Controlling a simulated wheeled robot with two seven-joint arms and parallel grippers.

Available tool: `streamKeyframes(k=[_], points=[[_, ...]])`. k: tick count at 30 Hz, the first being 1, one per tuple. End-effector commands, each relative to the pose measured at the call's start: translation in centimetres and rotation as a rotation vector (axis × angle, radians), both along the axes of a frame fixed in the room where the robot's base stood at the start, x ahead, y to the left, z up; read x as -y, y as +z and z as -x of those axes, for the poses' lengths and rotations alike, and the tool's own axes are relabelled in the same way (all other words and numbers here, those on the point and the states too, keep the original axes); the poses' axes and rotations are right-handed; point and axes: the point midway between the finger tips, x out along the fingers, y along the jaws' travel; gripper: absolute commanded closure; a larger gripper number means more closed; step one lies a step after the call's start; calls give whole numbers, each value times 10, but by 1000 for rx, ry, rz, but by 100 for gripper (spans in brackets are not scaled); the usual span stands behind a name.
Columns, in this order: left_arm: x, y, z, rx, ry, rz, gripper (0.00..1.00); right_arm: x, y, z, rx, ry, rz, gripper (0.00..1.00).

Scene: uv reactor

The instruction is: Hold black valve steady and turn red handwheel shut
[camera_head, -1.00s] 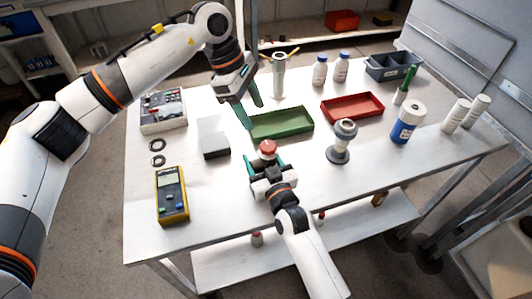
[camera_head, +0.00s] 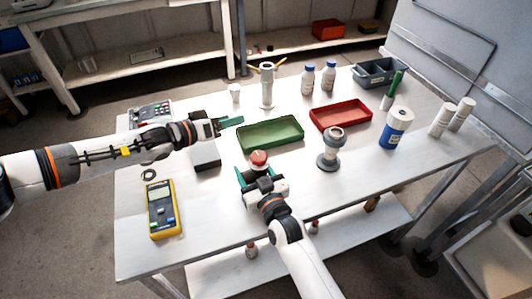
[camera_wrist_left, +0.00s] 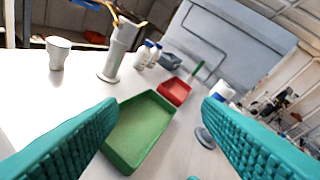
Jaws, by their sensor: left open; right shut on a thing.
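The red handwheel (camera_head: 258,158) sits on top of the valve, near the middle of the table. The black valve body is mostly hidden behind my right gripper (camera_head: 256,178), which is shut around it from the front, just below the handwheel. My left gripper (camera_head: 236,121) is open and empty, above and left of the handwheel, over the back left edge of the green tray. In the left wrist view its teal fingers (camera_wrist_left: 160,105) are wide apart, with the green tray seen between them and nothing held. The handwheel is not clearly visible there.
The green tray (camera_head: 245,148) lies behind the handwheel, and a red tray (camera_head: 313,122) behind right. A grey flanged part (camera_head: 331,148) stands to the right. A yellow meter (camera_head: 162,229) lies front left. A metal cylinder (camera_head: 267,88), white cup (camera_head: 235,92) and bottles stand farther back.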

Motion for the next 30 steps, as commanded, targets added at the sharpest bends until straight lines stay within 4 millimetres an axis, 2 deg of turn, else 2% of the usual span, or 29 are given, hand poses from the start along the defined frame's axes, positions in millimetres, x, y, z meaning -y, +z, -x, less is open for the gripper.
streamKeyframes(k=[3, 9, 13, 17, 20, 30], points=[[-6, -9, 33, 202, -166, -32, 41, 0, 0, 0, -1, 0, 0, 69], [-14, -19, 89, 458, -392, -33, 41, 0, 0, 0, -1, 0, 0, 69], [-19, -22, 113, 547, -472, -18, 41, 0, 0, 0, -1, 0, 0, 69], [-18, -23, 122, 585, -506, -9, 41, 0, 0, 0, -1, 0, 0, 69], [-9, -23, 122, 591, -511, -6, 41, 0, 0, 0, -1, 1, 0, 69], [56, -22, 108, 589, -510, -5, 41, 0, 0, 0, -1, 0, 0, 69]])
